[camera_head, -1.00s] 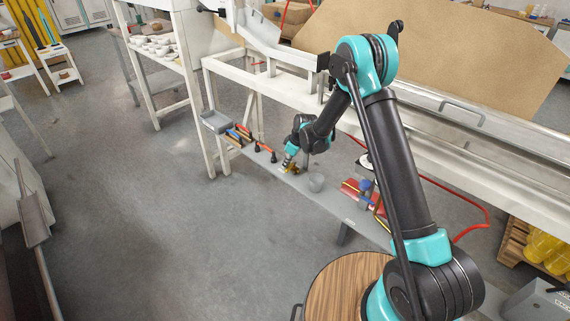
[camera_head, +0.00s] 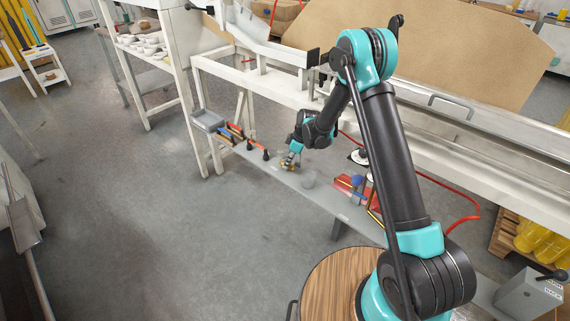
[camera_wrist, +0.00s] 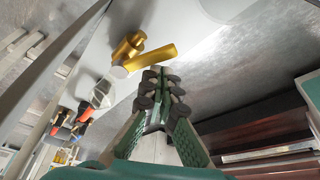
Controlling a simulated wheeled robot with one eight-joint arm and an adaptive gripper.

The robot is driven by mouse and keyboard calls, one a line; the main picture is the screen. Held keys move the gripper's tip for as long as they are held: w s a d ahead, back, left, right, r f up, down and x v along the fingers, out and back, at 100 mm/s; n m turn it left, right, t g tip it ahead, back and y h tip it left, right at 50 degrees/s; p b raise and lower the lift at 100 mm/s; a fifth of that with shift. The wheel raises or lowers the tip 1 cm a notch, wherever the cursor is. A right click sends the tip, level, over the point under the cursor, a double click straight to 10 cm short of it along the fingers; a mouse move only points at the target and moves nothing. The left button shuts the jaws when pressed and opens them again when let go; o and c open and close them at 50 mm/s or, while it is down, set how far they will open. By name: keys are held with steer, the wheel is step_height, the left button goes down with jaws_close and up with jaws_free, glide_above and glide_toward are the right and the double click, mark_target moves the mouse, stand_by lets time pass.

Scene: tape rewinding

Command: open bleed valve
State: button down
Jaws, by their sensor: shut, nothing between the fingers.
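The bleed valve (camera_wrist: 131,48) is a small brass-coloured body with a flat lever (camera_wrist: 152,58) reaching right in the wrist view. In the head view, the brass valve (camera_head: 287,163) is small on the narrow grey bench and partly hidden by my gripper (camera_head: 292,160). In the wrist view, my gripper (camera_wrist: 162,82) has its green-backed, dark-padded fingers together and empty. The fingertips appear just below the lever's right part. I cannot tell whether they touch it.
A white frame (camera_head: 225,70) stands behind. A red hose (camera_head: 472,218) loops at right. Open floor lies left.

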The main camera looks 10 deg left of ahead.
steer(key=shift+w+d, duration=0.1)
steer(key=shift+d, duration=0.15)
stand_by(0.4)
steer(key=shift+a, duration=0.1)
steer(key=s+a, duration=0.2)
steer(key=shift+s+a, duration=0.25)
steer(key=shift+s, duration=0.05)
steer(key=w+a+v, duration=0.1)
steer(key=w+v, duration=0.1)
steer(key=v, duration=0.7)
steer(key=shift+r, duration=0.5)
steer(key=shift+d, duration=0.15)
